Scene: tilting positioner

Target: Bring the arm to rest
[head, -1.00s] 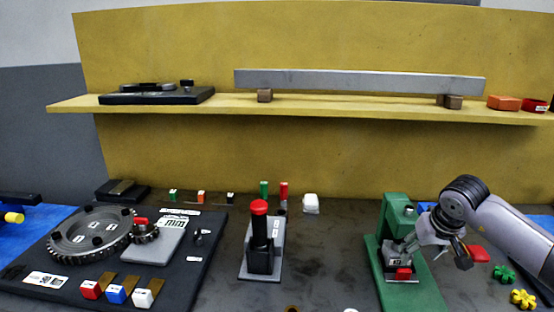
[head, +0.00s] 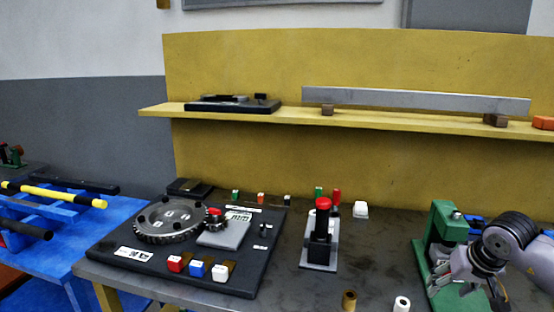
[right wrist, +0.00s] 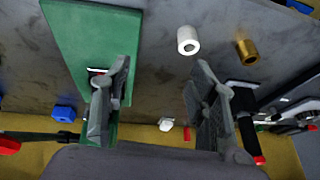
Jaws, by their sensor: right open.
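My right gripper (head: 468,276) is in front of the green fixture (head: 438,234) at the lower right of the head view, and hides part of it. In the right wrist view the two fingers of my right gripper (right wrist: 162,66) are spread wide, with nothing between them. The green fixture's plate (right wrist: 92,42) shows there behind the left finger. I cannot tell if that finger touches it. My left gripper is not in view.
A white ring (head: 401,304) and a brass ring (head: 349,300) lie left of the fixture. A black stand with a red top (head: 323,203) is farther left. A black board with gears (head: 130,257) fills the bench's left part. A yellow shelf (head: 400,113) runs behind.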

